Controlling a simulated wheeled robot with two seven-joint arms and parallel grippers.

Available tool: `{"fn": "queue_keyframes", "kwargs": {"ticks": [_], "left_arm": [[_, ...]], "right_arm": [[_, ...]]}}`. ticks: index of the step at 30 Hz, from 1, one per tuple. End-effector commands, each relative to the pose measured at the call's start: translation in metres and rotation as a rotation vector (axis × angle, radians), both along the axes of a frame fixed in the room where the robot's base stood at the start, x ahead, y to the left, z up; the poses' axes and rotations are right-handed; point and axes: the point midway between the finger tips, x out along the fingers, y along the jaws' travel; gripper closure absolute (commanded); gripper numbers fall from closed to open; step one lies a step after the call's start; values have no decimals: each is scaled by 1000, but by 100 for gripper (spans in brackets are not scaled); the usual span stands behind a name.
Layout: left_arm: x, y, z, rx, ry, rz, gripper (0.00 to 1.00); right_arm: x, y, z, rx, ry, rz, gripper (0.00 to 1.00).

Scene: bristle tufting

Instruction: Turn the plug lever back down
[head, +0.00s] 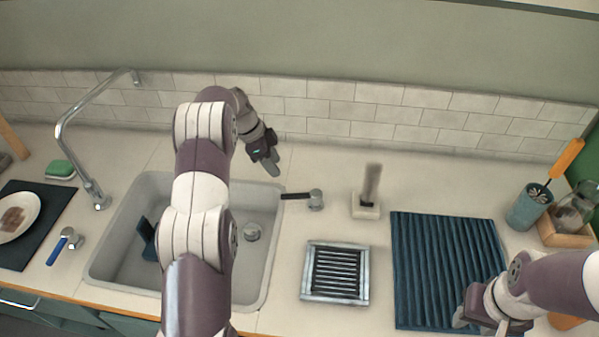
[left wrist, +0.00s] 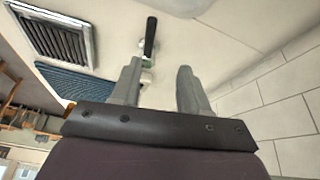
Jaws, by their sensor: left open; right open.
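The plug lever has a dark handle (head: 296,196) on a round metal base (head: 316,199), on the counter just right of the sink. The handle points left, towards the sink rim. In the left wrist view the dark handle (left wrist: 150,36) shows ahead of the fingers. My left gripper (head: 272,163) is above the counter behind the sink, up and left of the lever and apart from it. It is open and empty, as the left wrist view shows between its fingers (left wrist: 158,85). My right gripper (head: 480,318) is low over the ribbed blue mat, far from the lever, its fingers partly hidden.
The sink (head: 265,270) lies left of the lever, with a drain plug (head: 252,232) in it. A brush (head: 371,185) on a pale block, a metal grate (head: 337,299) and the blue mat (head: 405,250) lie to the right. A tall faucet (head: 62,128) stands at left.

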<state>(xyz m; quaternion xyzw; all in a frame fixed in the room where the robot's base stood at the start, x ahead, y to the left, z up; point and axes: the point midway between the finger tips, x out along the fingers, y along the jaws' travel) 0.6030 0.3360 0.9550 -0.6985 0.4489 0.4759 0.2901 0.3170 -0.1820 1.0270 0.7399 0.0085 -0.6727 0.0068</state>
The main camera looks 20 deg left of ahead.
Motion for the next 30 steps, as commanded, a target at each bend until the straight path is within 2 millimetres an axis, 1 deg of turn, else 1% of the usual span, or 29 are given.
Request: {"fn": "queue_keyframes", "kwargs": {"ticks": [2, 5, 12, 15, 18, 21, 24, 30], "left_arm": [[0, 0, -5, 3, 7, -1, 55], [1, -6, -18, 3, 7, -3, 55], [9, -26, -68, 3, 7, -3, 55], [12, -33, -87, 3, 5, -3, 55], [15, -38, -101, 4, 2, -2, 55], [16, -41, -110, 5, 2, -3, 55], [17, -43, -115, 4, 2, -2, 55], [17, -43, -116, 5, 1, -2, 55]], "right_arm": [[0, 0, 2, 0, 0, 0, 57], [-1, 0, 5, 0, 0, 0, 57], [0, 0, 13, 0, 0, 0, 57], [0, 0, 16, 0, 0, 0, 57], [0, 0, 18, 0, 0, 0, 57], [0, 0, 19, 0, 0, 0, 57], [0, 0, 20, 0, 0, 0, 57], [0, 0, 19, 0, 0, 0, 57]]}}
